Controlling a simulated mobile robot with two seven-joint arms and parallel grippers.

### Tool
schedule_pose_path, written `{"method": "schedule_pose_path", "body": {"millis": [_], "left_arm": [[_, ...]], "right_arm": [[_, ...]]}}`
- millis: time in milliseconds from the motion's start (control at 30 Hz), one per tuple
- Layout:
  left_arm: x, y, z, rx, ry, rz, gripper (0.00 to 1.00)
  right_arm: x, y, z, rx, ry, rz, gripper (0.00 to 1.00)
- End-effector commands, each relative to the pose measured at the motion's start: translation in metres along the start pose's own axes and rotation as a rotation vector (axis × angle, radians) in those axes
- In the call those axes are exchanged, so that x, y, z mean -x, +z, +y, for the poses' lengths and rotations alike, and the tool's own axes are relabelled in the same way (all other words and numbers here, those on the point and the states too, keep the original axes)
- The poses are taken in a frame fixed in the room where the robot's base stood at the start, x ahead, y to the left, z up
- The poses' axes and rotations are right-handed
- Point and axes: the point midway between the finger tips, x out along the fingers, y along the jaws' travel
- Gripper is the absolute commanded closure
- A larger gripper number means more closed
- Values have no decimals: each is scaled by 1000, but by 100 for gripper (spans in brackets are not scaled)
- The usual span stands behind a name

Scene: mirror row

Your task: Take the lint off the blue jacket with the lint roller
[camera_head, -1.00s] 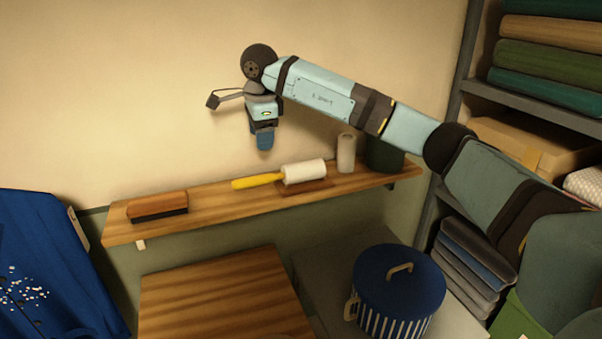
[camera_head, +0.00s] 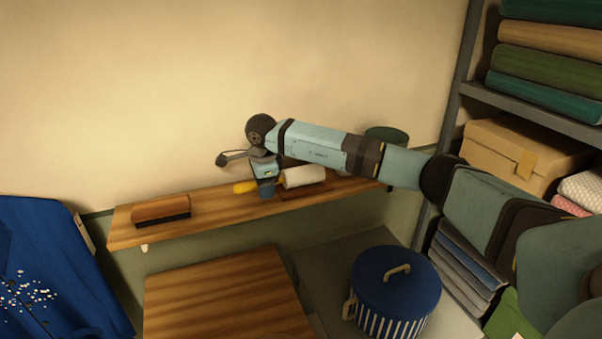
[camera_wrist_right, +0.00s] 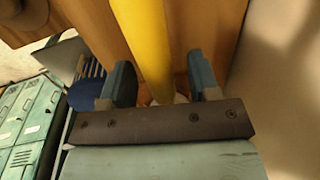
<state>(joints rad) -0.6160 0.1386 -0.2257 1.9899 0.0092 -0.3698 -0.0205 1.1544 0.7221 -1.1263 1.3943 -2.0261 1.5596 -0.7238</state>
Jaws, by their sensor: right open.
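The lint roller lies on the wooden wall shelf, with its white roll (camera_head: 304,176) to the right and its yellow handle (camera_head: 244,187) to the left. My right gripper (camera_head: 266,191) is at the handle and hides part of it. In the right wrist view the yellow handle (camera_wrist_right: 148,40) runs between the two blue fingers of my right gripper (camera_wrist_right: 160,82), which are open with gaps on both sides. The blue jacket (camera_head: 50,250) is at the left edge, with pale lint specks (camera_head: 28,290) on its front. My left gripper is not in view.
The shelf (camera_head: 225,215) also bears a brush (camera_head: 161,209) at its left and a dark green container (camera_head: 386,134) at its right, partly behind my arm. Below are a wooden tabletop (camera_head: 225,295) and a blue lidded basket (camera_head: 396,275). Shelving with folded cloth stands right.

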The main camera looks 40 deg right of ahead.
Motion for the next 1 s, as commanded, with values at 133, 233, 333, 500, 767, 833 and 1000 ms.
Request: {"method": "schedule_pose_path", "body": {"millis": [133, 233, 333, 500, 767, 833, 1000], "left_arm": [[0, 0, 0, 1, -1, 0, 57], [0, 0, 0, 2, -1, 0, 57], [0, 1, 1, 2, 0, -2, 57], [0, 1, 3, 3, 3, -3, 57], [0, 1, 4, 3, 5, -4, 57], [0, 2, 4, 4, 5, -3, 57], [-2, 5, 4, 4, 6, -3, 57]], "right_arm": [[-2, 0, 0, 0, 0, 0, 44], [-2, 0, 0, 0, 0, 0, 44], [-2, 0, 0, 0, 0, 0, 67], [-2, 0, 0, 0, 0, 0, 100], [-1, 0, 0, 0, -1, 0, 100], [1, 0, -1, 0, -2, -1, 100], [16, 0, -4, 0, -4, -1, 100]]}}
